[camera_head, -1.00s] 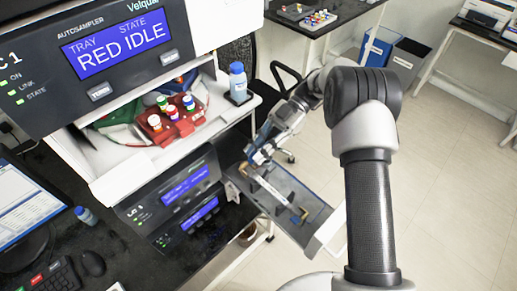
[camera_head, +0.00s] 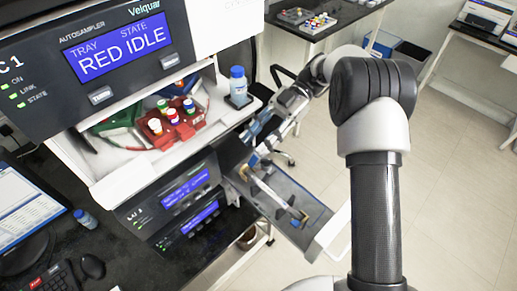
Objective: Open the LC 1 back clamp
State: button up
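The LC 1 drawer (camera_head: 322,236) is pulled out to the right from the LC 1 stack, below the autosampler. A pale, rod-shaped column (camera_head: 270,190) lies lengthwise in it. A small clamp (camera_head: 299,221) shows at the column's front end, near the drawer's front panel. The back clamp, at the column's end nearest the stack, is too small and too covered to make out. My gripper (camera_head: 254,161) hangs over the back part of the drawer, close to that end. Its fingers are small and partly hidden, so I cannot tell whether they are open or touching anything.
The autosampler (camera_head: 120,60) reads "RED IDLE" above; its shelf holds a red vial rack (camera_head: 172,124) and a blue-capped bottle (camera_head: 237,84), close left of my gripper. A bench (camera_head: 310,24) stands behind. The floor to the right is clear.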

jog(key=shift+r, duration=2)
